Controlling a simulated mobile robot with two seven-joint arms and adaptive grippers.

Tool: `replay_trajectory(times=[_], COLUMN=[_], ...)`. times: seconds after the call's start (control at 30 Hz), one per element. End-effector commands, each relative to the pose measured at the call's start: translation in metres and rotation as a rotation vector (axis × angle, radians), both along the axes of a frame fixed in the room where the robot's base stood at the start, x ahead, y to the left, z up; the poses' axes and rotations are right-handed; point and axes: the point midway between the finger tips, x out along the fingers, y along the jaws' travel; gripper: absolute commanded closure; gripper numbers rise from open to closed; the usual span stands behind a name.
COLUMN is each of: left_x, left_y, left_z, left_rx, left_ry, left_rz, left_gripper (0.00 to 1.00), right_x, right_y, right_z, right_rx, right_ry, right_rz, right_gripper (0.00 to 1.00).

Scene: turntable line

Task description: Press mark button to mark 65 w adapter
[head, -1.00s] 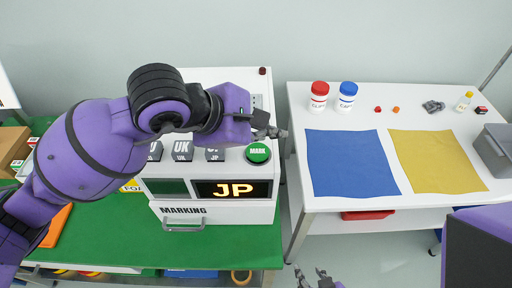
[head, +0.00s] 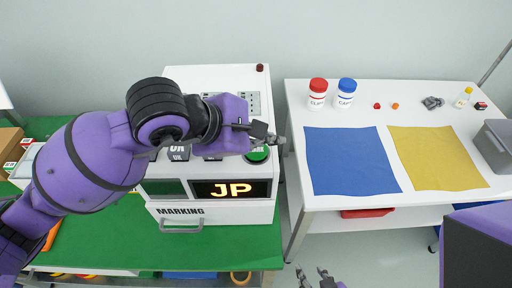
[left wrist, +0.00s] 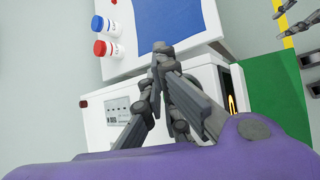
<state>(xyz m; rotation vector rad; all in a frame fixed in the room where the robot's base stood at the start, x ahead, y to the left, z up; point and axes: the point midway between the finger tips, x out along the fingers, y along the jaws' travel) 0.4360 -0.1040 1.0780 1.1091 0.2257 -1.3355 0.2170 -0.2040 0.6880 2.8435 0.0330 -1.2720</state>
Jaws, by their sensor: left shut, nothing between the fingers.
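The white marking machine (head: 214,215) stands on a green bench, its display (head: 231,190) reading JP. The green mark button (head: 258,154) is on its top right and is partly covered by my left gripper. My left gripper (head: 277,139) is shut and empty, over or just behind the button; I cannot tell whether it touches. In the left wrist view the shut fingers (left wrist: 161,48) point past the machine (left wrist: 112,112), and the button is hidden. My right gripper (head: 318,278) is at the bottom edge, its two fingers apart. I cannot make out the 65 W adapter.
A white table (head: 300,213) on the right holds a blue mat (head: 350,160), a yellow mat (head: 435,158), red-capped (head: 318,93) and blue-capped (head: 346,92) bottles, and a grey bin (head: 497,145). A gap separates it from the green bench (head: 100,235).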

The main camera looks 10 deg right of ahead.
Motion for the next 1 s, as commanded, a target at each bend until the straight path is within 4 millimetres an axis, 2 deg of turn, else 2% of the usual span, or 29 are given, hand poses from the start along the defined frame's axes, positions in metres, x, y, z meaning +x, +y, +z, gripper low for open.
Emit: replay_trajectory(times=[0.73, 1.0], left_x=[0.0000, 0.0002], left_y=[-0.0001, 0.0002], left_z=[-0.0005, -0.0093], left_rx=[0.000, 0.001], left_ry=[0.000, 0.001], left_rz=[0.000, 0.001], left_gripper=[1.00, 1.00], right_x=[0.0011, -0.0027], right_y=[0.0059, 0.0054], right_z=[0.0004, -0.0042], right_rx=[0.012, 0.011], right_ry=[-0.002, 0.007], right_rz=[-0.009, -0.008], right_gripper=[0.60, 0.60])
